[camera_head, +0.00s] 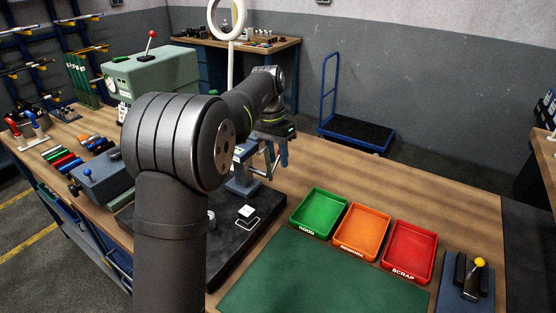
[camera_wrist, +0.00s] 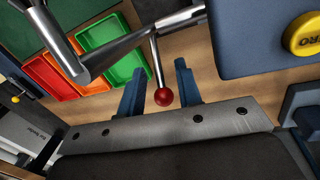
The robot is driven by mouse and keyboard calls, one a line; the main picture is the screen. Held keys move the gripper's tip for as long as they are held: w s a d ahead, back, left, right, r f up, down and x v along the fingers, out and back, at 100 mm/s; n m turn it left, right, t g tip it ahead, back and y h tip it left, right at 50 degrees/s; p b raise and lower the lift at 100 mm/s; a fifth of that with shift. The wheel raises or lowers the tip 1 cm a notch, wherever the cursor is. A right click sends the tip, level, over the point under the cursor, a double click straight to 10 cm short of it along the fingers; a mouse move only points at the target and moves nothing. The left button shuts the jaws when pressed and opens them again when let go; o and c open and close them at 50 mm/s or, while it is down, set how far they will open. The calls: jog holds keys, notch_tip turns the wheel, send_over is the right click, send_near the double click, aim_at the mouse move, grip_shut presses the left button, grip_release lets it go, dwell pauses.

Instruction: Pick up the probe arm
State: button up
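The thing that looks like the probe arm is a bright metal bar (camera_wrist: 125,48) with a thin rod (camera_wrist: 157,64) ending in a red ball (camera_wrist: 163,97), in the wrist view. My gripper (camera_wrist: 159,66) is open, with its two blue fingers on either side of the rod and ball in the picture. I see no contact, and cannot tell the depth between them. In the head view my gripper (camera_head: 277,163) points down beside a blue-grey stand (camera_head: 240,182). My arm hides much of that area, and the bar cannot be made out there.
A green tray (camera_head: 318,237), an orange tray (camera_head: 361,255) and a red tray (camera_head: 410,278) stand right of my gripper, by a green mat (camera_head: 300,285). A block with a yellow knob (camera_head: 479,263) is at the far right. A yellow button (camera_wrist: 303,35) tops a blue housing (camera_wrist: 250,45).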

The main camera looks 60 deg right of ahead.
jog(key=shift+s+f, duration=0.1)
jog(key=shift+f, duration=0.6)
grip_shut()
